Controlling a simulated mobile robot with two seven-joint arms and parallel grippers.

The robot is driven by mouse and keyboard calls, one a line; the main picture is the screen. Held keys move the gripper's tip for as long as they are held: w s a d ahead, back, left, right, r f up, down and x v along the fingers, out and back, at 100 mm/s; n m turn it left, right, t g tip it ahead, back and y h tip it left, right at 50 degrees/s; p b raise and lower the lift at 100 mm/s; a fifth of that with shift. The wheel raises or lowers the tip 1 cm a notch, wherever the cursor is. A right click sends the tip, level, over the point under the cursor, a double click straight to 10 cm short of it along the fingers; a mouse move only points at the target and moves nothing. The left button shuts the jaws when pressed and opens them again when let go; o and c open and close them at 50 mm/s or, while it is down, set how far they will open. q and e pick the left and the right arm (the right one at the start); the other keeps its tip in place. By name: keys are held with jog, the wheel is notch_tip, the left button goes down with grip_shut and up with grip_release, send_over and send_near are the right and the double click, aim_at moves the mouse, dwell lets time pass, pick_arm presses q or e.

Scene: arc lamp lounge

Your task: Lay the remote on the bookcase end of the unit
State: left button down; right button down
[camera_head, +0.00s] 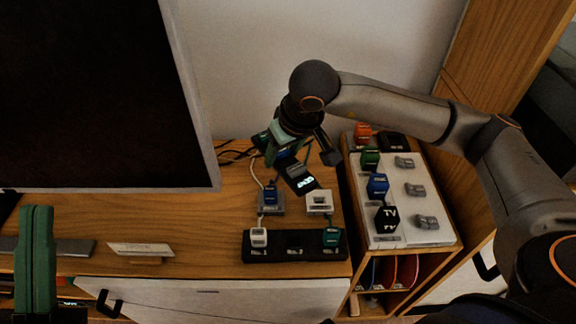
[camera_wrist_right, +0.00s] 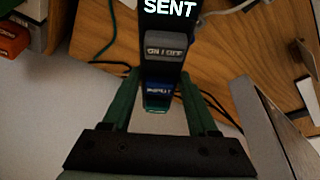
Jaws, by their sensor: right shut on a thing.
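The remote (camera_head: 297,177) is a dark bar with a lit screen reading SENT. My right gripper (camera_head: 285,155) is shut on it and holds it, tilted, above the wooden unit top (camera_head: 195,215). In the right wrist view the remote (camera_wrist_right: 168,25) shows a grey ON/OFF key and a blue INPUT key between the green fingers of my right gripper (camera_wrist_right: 160,95). The bookcase end (camera_head: 352,205) of the unit is to the right of the remote. My left gripper (camera_head: 37,225) is at the lower left, empty, its green fingers looking closed together.
A white board (camera_head: 400,232) with coloured and grey blocks covers much of the bookcase end. An orange block (camera_head: 362,132) stands behind it. A black strip (camera_head: 290,258) and small blocks with cables stand below the remote. A large dark screen (camera_head: 90,95) fills the left.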

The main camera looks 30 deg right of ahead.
jog(key=w+d+f+n+y+p, duration=0.1)
jog(key=w+d+n+p, duration=0.1)
jog(key=w, duration=0.6)
jog(key=shift+n, duration=0.3)
notch_tip(320, 180, down, 6)
jog(key=shift+d+b, duration=0.1)
jog(key=shift+b, duration=0.95)
notch_tip(320, 180, down, 4)
jog(key=shift+f+b, duration=0.2)
jog(key=shift+b, duration=0.4)
jog(key=shift+w, duration=0.1)
jog(key=shift+f, duration=0.15)
jog(key=shift+c, duration=0.9)
grip_release()
